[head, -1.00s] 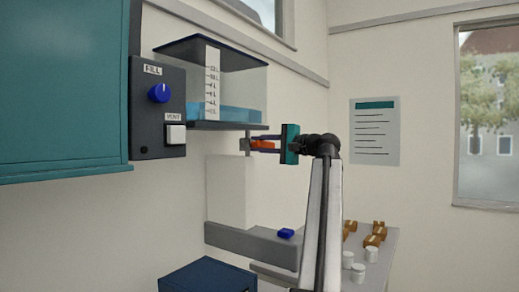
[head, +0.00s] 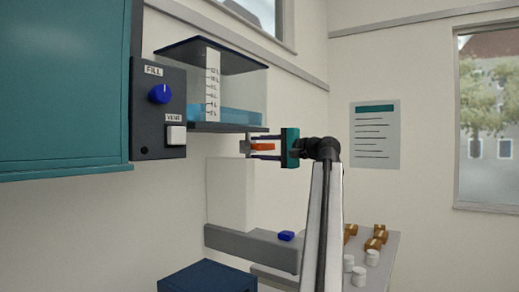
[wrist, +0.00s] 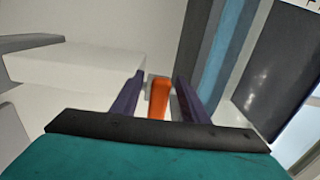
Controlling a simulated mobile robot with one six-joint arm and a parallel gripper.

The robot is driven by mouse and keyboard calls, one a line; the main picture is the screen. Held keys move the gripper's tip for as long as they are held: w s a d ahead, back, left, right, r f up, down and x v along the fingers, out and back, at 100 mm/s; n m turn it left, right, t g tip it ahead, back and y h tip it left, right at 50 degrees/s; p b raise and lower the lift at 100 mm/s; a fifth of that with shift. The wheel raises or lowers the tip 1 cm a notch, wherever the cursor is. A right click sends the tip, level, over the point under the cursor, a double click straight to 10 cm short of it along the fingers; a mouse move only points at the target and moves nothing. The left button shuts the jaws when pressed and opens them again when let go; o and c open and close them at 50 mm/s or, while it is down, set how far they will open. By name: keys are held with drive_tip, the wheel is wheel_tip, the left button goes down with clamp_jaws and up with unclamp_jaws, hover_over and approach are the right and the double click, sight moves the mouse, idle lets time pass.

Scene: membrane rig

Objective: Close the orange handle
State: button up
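The orange handle (head: 262,147) sits on a small grey valve (head: 245,146) on the pipe below the water tank (head: 228,85). It sticks out sideways to the right, roughly level. My gripper (head: 254,147) is open, with one dark finger above the handle and one below it. In the wrist view the handle (wrist: 158,98) lies between the two fingers of my gripper (wrist: 158,82), with a gap showing on both sides, smaller on the right. The far end of the handle at the valve is hard to make out.
A white block (head: 230,195) stands below the valve on a grey ledge (head: 250,247). A dark panel (head: 157,108) with a blue knob is at the left. A blue box (head: 208,277) is below. Small brown parts and white jars stand on a table (head: 385,262) at the right.

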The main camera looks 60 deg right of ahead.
drive_tip(key=shift+s, duration=0.1)
drive_tip(key=s+b, duration=0.2)
drive_tip(key=s, duration=1.1)
drive_tip(key=shift+s, duration=0.35)
idle(0.3)
